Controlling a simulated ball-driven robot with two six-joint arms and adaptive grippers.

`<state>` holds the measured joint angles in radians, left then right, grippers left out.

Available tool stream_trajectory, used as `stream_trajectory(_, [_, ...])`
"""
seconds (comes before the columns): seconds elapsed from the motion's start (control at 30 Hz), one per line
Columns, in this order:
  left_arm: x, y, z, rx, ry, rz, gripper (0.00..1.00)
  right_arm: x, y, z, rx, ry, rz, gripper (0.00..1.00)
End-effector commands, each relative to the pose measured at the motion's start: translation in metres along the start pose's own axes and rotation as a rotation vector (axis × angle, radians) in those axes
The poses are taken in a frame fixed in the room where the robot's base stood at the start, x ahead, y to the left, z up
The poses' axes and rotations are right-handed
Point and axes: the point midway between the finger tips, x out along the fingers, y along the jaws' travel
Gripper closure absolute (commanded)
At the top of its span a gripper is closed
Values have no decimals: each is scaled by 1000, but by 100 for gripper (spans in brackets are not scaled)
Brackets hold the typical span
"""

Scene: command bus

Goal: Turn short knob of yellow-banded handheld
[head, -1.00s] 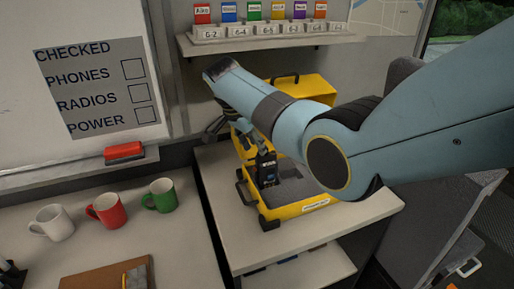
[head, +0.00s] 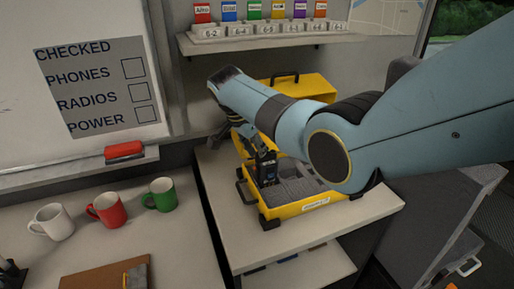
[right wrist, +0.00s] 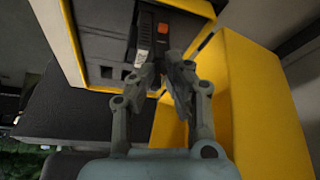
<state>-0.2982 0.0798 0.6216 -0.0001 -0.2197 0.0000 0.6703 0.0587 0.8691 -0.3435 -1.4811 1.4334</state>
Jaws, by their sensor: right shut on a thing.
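The handheld (head: 268,168) is dark and stands in the open yellow case (head: 308,206) on the side counter. In the right wrist view the handheld (right wrist: 149,32) is a black body with an orange patch. I cannot make out its yellow band. My right gripper (head: 257,143) is over its top end, partly hidden by my own arm. In the right wrist view the fingertips (right wrist: 155,72) are close together at the handheld's top end, shut on the short knob, which they mostly hide. My left gripper is in neither view.
The case's raised yellow lid (head: 308,88) stands behind my arm. White, red and green mugs (head: 160,195) stand on the left desk. A shelf (head: 270,42) with labelled coloured cards is above. The counter's front corner (head: 375,205) is clear.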

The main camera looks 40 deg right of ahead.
Motion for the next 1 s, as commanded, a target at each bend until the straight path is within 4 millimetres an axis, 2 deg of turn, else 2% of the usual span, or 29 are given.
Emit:
stream_trajectory(0.2, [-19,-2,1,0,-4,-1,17,-2,2,-1,-110,-2,-46,100])
stream_trajectory(0.47, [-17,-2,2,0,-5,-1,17,0,1,0,-121,0,-51,100])
stream_trajectory(0.5, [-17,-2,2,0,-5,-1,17,0,1,0,-121,0,-51,85])
stream_trajectory(0.67, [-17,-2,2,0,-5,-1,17,0,1,0,-120,0,-51,64])
stream_trajectory(1.0, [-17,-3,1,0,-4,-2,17,-5,1,0,-120,0,-52,64])
